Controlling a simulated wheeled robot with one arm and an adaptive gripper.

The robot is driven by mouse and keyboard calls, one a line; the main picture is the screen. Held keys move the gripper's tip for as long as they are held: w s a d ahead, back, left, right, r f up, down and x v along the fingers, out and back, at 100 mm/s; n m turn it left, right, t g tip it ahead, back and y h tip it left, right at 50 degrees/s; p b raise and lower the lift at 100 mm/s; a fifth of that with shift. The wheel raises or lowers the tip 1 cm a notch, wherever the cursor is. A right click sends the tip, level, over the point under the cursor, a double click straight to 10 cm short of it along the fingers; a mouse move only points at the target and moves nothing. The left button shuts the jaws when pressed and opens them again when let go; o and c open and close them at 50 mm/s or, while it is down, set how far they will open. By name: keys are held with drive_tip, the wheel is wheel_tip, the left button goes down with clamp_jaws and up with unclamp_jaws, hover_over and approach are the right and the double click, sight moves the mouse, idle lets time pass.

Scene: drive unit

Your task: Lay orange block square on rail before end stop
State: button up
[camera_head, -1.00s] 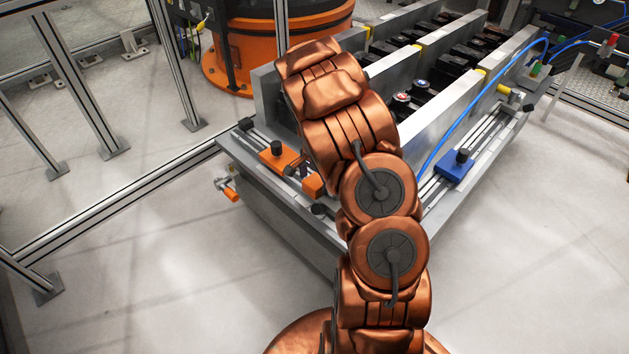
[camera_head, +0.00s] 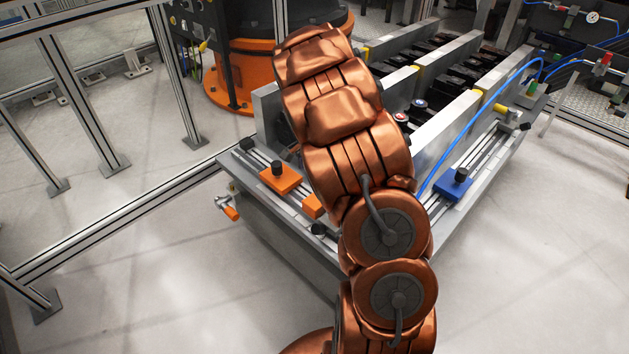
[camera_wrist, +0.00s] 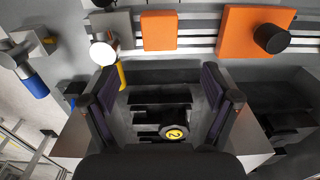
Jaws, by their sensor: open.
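The small plain orange block (camera_wrist: 159,30) lies flat across the rail (camera_wrist: 198,30) in the wrist view. Its sides look about square to the rail. To its left is the grey end stop (camera_wrist: 112,26) with a brightly lit round knob; a narrow gap separates them. In the head view the block (camera_head: 313,206) is partly covered by my arm, beside the black end-stop knob (camera_head: 318,229). My gripper (camera_wrist: 161,88) is open with nothing between its fingers, apart from the block. In the head view my arm hides the gripper.
A larger orange clamp (camera_wrist: 238,42) with a black knob sits on the rail right of the block. Grey upright walls (camera_head: 446,128) of the fixture stand behind the rail. A blue clamp (camera_head: 453,187) is on the right-hand rail. Open floor lies around.

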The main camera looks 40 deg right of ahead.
drive_tip(key=s+a+r+n+g, duration=0.1)
drive_tip(key=s+a+r+n, duration=0.85)
drive_tip(key=s+a, duration=0.6)
drive_tip(key=s+a+r+n+g, duration=0.1)
drive_tip(key=s+a+n, duration=0.6)
drive_tip(key=s, duration=0.8)
drive_tip(key=shift+s+a+r+g, duration=0.3)
drive_tip(key=shift+a+r, duration=0.25)
drive_tip(key=shift+a, duration=0.6)
wheel_tip(320, 180, up, 25)
drive_tip(key=s+p, duration=0.1)
drive_tip(key=p, duration=2.2)
drive_tip(key=shift+s+f+t, duration=0.15)
drive_tip(key=shift+t, duration=0.25)
